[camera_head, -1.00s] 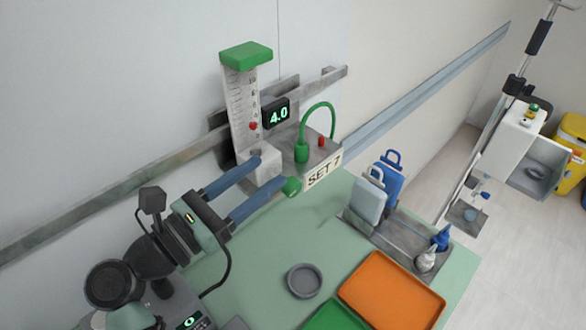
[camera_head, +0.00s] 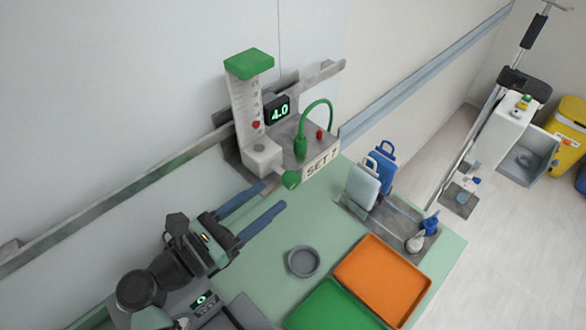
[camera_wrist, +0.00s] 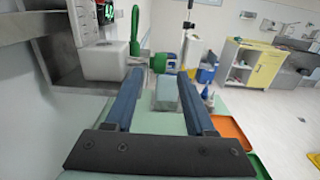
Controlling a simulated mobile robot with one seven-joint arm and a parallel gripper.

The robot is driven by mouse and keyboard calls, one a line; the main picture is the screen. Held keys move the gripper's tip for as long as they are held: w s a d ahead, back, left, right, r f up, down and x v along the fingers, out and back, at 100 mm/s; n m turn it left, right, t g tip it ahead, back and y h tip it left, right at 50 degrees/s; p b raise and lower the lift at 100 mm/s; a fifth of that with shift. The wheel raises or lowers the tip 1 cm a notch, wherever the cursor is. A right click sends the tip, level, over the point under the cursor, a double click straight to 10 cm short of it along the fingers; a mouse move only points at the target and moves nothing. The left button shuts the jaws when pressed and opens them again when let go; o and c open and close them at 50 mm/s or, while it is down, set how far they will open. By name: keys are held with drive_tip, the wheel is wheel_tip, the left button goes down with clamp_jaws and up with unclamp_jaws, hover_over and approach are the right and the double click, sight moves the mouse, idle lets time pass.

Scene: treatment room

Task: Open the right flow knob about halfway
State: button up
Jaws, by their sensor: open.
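The flow meter (camera_head: 245,105) is a clear scaled tube with a green cap and a red float, on a grey block at the wall rail. A small display (camera_head: 278,110) beside it reads 4.0, and the plate below reads SET 7. The green flow knob (camera_head: 291,180) sticks out from the block's lower right. It also shows in the wrist view (camera_wrist: 158,62), ahead between my fingertips. My gripper (camera_head: 273,196) has two blue fingers, open and empty. Their tips are short of the knob and apart from it. Only this one flow knob is clearly seen.
A green hose (camera_head: 318,106) arches beside the meter. The green table holds a grey dish (camera_head: 303,262), an orange tray (camera_head: 383,277), a green tray (camera_head: 335,308) and a metal rack (camera_head: 396,212) with blue items and small bottles.

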sight(285, 184)
drive_tip(key=p+x, duration=0.1)
drive_tip(key=x, duration=0.6)
drive_tip(key=shift+w+d+p, duration=0.25)
drive_tip(key=shift+p, duration=0.1)
drive_tip(key=shift+f, duration=0.1)
clamp_jaws()
